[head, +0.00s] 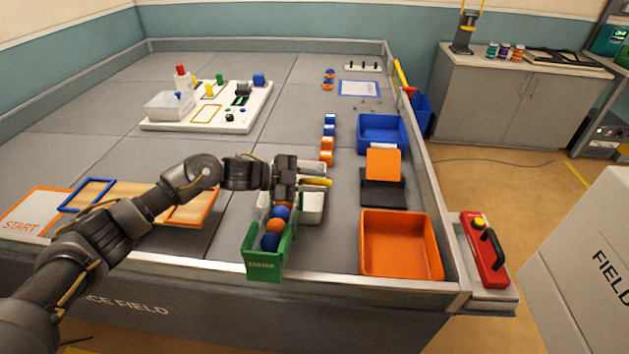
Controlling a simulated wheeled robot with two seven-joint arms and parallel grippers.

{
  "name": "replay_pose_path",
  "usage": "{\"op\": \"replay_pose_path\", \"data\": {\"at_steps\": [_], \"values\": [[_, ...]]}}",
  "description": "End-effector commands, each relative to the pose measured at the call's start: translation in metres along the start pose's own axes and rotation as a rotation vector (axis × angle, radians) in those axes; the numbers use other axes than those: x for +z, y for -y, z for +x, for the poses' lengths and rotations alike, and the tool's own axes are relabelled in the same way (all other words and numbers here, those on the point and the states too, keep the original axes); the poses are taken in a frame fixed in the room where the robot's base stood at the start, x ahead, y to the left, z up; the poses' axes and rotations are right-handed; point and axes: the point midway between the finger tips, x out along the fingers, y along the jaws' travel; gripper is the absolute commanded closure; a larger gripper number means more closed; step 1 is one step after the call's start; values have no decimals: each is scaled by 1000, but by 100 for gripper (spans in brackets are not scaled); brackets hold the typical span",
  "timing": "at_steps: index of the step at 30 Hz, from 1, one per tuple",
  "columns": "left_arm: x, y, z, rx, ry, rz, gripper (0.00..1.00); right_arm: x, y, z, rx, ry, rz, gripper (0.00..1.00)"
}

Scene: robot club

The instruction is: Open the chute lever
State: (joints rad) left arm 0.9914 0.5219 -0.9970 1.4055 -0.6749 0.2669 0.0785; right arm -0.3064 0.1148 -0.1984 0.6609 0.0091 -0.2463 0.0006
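A green chute (264,270) stands near the front wall of the field, holding blue and orange balls (275,225) in a row. A yellow bar (318,182), apparently the chute lever, shows at the chute's far end. My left gripper (303,179) is right at this bar, its arm coming in from the left. The gripper covers part of the bar and the chute's far end. I cannot tell whether its fingers are closed on the bar or only beside it. My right gripper is not in view.
Right of the chute stand an orange bin (402,273), a black-and-orange ramp piece (383,163) and a blue bin (380,120). Several small blue and orange blocks (327,145) line up behind the gripper. A white panel (235,122) lies back left. Raised walls edge the field.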

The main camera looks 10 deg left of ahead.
Motion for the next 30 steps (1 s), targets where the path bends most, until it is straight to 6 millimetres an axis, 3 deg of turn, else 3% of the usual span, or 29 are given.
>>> {"op": "replay_pose_path", "data": {"at_steps": [6, 13, 18, 23, 30], "values": [[0, 0, 0, 0, 0, 0, 100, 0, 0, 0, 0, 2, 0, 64], [1, -2, 0, -2, 0, 4, 100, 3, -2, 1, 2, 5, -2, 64], [6, -28, 2, -44, 0, 107, 100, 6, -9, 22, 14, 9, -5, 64], [5, -38, 1, -47, 1, 114, 100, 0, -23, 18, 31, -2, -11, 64], [5, -39, 1, -45, 2, 113, 100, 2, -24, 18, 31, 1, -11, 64]]}}
